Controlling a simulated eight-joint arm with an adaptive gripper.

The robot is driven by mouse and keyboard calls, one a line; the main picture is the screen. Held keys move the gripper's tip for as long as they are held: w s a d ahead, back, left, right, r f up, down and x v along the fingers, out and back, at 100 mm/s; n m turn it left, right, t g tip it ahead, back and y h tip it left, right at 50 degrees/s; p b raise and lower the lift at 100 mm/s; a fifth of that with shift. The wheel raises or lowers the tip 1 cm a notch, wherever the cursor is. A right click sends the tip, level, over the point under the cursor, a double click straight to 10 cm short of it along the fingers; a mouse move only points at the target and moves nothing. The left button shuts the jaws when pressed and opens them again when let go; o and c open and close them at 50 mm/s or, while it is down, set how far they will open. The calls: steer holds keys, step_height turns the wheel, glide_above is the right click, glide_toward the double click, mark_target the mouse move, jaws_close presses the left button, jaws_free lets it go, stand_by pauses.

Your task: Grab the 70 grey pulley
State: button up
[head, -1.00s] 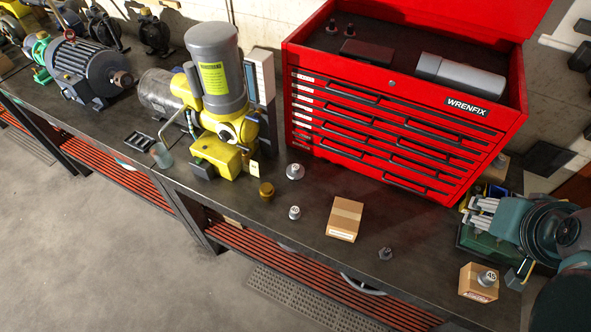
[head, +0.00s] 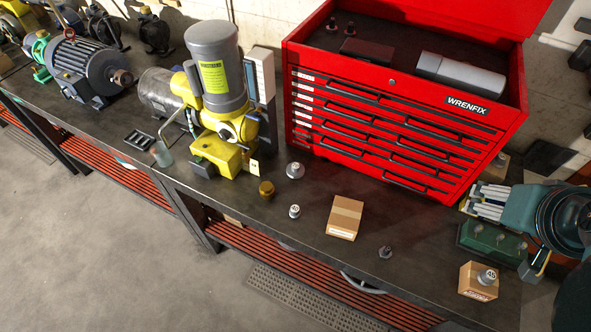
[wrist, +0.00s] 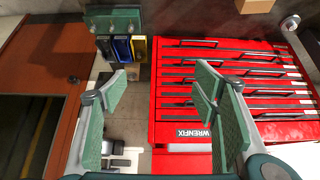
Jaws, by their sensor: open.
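Several small pulleys stand on the bench in the head view. A wide grey pulley (head: 295,170) is in front of the red chest's left end. A smaller grey one (head: 294,211) is nearer the front edge, and a dark grey one (head: 386,252) is right of the carton. I cannot read a 70 on any. A grey pulley marked 45 (head: 487,277) sits on a small box. A grey pulley (wrist: 290,22) shows at the wrist view's upper right. My gripper (wrist: 158,88) is open and empty, above the chest's right end, away from these pulleys.
The red tool chest (head: 400,130) stands tall at the back. A carton (head: 345,217) lies mid-bench, with a brass pulley (head: 267,190) to its left. A yellow machine (head: 215,150) is further left. A green box (head: 492,240) sits below my arm.

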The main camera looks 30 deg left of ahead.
steer(key=w+a+r+m+g+y, duration=0.1)
steer(key=w+a+r+m, duration=0.1)
steer(key=w+a+r, duration=0.3)
steer(key=w+a+r+m+g, duration=0.1)
steer(key=w+a+r+m, duration=0.2)
steer(key=a, duration=0.4)
steer(key=m+g+h+b, duration=0.1)
steer(key=m+g+b, duration=0.3)
steer(key=m, duration=0.6)
glide_above(295, 166)
steer(key=p, duration=0.1)
steer(key=shift+g, duration=0.6)
step_height(295, 166, down, 36)
steer(key=shift+f, duration=0.4)
steer(key=shift+f, duration=0.1)
steer(key=shift+f, duration=1.2)
